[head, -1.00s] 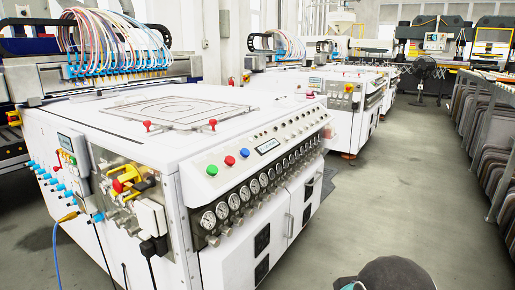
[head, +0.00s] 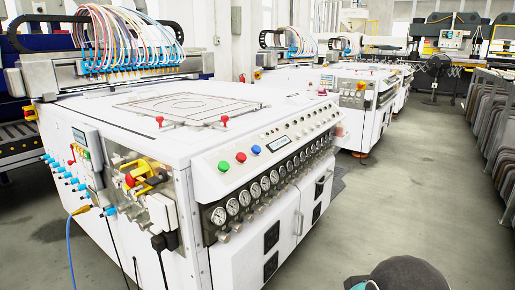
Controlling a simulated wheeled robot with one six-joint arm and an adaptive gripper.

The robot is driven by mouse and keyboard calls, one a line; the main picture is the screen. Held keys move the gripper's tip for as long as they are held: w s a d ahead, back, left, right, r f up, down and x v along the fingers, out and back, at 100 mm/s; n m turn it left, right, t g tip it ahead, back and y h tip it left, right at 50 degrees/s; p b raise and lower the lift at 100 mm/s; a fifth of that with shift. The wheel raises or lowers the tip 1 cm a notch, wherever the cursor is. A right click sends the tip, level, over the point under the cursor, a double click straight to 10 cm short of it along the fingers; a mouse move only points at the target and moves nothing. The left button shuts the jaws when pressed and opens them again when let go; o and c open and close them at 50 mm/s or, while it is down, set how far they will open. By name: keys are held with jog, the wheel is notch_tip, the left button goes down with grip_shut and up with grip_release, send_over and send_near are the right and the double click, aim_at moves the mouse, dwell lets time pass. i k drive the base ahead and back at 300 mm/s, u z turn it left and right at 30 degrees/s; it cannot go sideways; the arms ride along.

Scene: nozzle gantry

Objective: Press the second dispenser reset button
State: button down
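A white dispenser machine (head: 150,146) fills the near left in the head view. Its sloped front panel has a green button (head: 224,166), a red button (head: 241,157) and a blue button (head: 256,149) beside a small display (head: 280,144). A second white machine (head: 300,84) stands behind it. That machine has a red button (head: 361,86) on a yellow patch at its end, with small controls too small to read. I cannot tell which button is the reset. My gripper is not in view; a dark rounded part at the bottom right seems to be my arm.
Several gauges (head: 245,198) line the near machine's front. A blue cable (head: 69,250) hangs at its left end. Grey floor (head: 400,190) is open to the right. A rack of dark panels (head: 495,120) runs along the right, and a fan (head: 436,68) stands farther back.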

aim_at(256, 149)
jog(key=z, duration=1.5)
jog(key=k, duration=0.6)
jog(key=u, duration=1.45)
